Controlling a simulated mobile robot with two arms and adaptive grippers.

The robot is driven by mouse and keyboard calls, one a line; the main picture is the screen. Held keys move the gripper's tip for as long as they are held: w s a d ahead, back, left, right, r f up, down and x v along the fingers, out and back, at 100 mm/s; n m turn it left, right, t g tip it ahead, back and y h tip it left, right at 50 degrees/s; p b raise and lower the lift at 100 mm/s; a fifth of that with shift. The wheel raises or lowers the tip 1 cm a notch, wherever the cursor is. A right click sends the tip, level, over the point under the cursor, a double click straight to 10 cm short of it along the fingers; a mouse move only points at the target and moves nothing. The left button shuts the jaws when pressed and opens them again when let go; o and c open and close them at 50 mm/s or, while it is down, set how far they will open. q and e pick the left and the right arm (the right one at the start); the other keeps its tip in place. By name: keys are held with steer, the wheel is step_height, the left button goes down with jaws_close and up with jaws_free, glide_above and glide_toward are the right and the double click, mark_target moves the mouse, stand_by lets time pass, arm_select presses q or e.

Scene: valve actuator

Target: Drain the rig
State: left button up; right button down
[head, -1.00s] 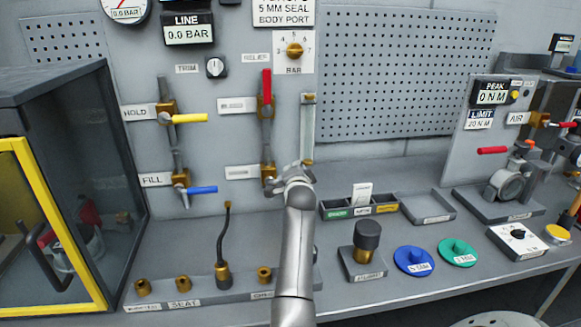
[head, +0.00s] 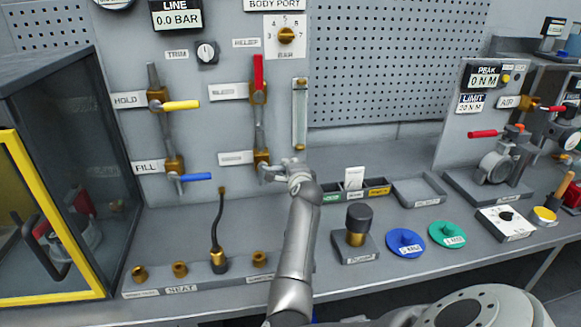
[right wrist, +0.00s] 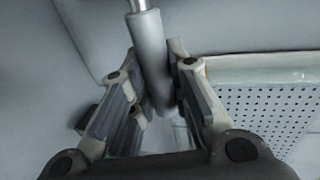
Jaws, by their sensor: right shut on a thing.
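The wall rig has a line display (head: 176,17) reading 0.0 BAR. The hold valve's yellow handle (head: 181,105) and the fill valve's blue handle (head: 192,177) both point sideways to the right. In the middle column, the upper valve's red handle (head: 258,72) points up. The brass lower valve (head: 262,158) sits below it; its label is too blurred to read. My right gripper (head: 270,173) is at this lower valve, partly hidden by my wrist. In the right wrist view its fingers (right wrist: 155,100) are shut on a grey cylindrical handle (right wrist: 148,50). My left gripper is out of view.
A sight tube (head: 300,113) stands just right of the middle column. Below is a bench with a rack of brass fittings (head: 180,270), a dark-capped part (head: 357,222), blue (head: 405,242) and green (head: 447,234) discs and an empty tray (head: 418,188). A yellow-framed cabinet (head: 60,180) stands left.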

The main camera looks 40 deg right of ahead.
steer(key=shift+f, duration=0.15)
steer(key=c, duration=1.3)
jaws_free()
steer(key=shift+c, duration=0.2)
steer(key=v, duration=0.7)
steer(key=shift+s+a, duration=0.15)
steer(key=shift+s, duration=0.05)
